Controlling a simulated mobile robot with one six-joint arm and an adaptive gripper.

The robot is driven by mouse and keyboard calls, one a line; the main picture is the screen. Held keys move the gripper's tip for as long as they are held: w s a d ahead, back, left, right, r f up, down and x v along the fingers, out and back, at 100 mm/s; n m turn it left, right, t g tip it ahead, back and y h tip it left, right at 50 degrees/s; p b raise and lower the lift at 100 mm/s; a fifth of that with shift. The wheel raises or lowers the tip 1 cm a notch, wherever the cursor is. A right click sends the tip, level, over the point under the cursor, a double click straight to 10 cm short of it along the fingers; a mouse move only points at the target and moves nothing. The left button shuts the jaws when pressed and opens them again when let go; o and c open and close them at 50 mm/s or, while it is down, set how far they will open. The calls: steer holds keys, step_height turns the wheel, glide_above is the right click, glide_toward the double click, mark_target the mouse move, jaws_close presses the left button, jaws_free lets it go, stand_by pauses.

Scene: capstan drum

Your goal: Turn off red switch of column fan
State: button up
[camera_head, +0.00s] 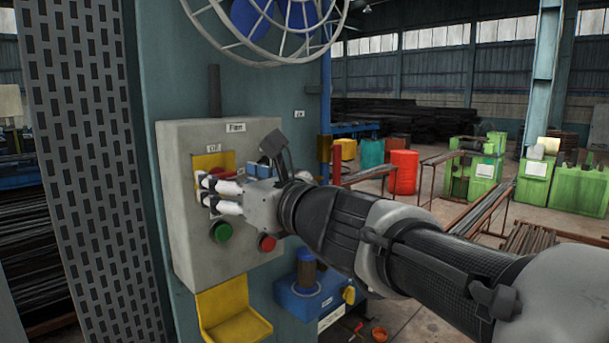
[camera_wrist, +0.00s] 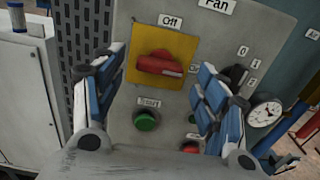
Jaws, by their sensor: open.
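The red switch (camera_wrist: 158,63) sits on a yellow plate (camera_wrist: 180,42) under an "Off" label (camera_wrist: 170,20) in the wrist view. Its red handle lies roughly horizontal. The grey control box (camera_head: 180,215) carries the plate and a "Fan" label (camera_head: 236,127). My gripper (camera_head: 206,191) is open and empty in front of the box. In the wrist view its fingers (camera_wrist: 163,62) frame the switch, one on each side. I cannot tell whether they touch it.
A green button (camera_head: 221,232) and a red button (camera_head: 267,243) sit low on the box. A black selector (camera_wrist: 235,76) and a gauge (camera_wrist: 264,114) are at the right in the wrist view. The caged fan (camera_head: 265,25) is above, and a yellow tray (camera_head: 235,318) is below.

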steer(key=shift+x, duration=1.05)
steer(key=shift+c, duration=0.6)
steer(key=c, duration=0.9)
